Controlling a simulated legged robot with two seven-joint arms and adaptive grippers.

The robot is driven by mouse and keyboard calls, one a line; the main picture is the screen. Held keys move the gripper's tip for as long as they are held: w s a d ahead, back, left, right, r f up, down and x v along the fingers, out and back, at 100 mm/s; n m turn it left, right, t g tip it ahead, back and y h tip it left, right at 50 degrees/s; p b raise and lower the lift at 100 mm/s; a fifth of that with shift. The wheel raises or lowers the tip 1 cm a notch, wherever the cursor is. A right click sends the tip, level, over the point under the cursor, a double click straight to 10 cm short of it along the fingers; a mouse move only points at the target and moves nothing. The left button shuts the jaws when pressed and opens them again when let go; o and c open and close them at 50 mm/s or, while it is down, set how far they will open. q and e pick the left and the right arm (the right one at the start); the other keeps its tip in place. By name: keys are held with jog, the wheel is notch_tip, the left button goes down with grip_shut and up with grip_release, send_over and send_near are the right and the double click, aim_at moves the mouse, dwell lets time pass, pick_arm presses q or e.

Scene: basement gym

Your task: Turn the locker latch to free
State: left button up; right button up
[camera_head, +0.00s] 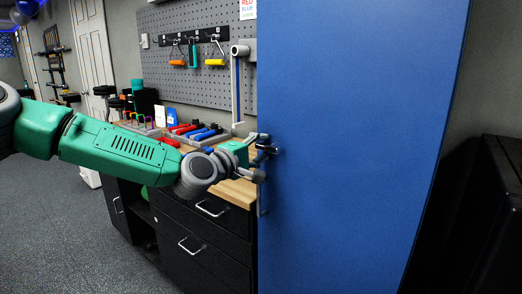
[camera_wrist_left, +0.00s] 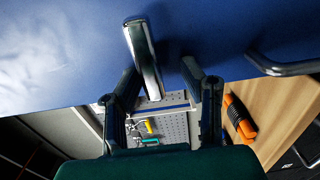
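The blue locker door (camera_head: 360,140) fills the right half of the head view. Its latch (camera_head: 266,147) is a small metal lever near the door's left edge, partly hidden by my gripper. In the left wrist view the latch (camera_wrist_left: 142,50) is a chrome bar standing out from the blue door (camera_wrist_left: 70,50). My left gripper (camera_head: 260,155) is at the latch. In the wrist view the left gripper (camera_wrist_left: 160,75) is open, with the bar between its fingers, closer to the left finger. I cannot tell if they touch. My right gripper is not in view.
A metal pull handle (camera_wrist_left: 285,66) sits on the door, right of the latch in the wrist view. Behind my arm is a wooden bench (camera_head: 236,192) over black drawers (camera_head: 195,245), with red and blue tools in a tray. A pegboard (camera_head: 175,85) hangs behind.

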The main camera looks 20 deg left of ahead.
pick_arm(q)
jog(key=shift+s+a+r, duration=0.15)
jog(key=shift+s, duration=0.3)
jog(key=v, duration=1.1)
jog(key=shift+f, duration=0.2)
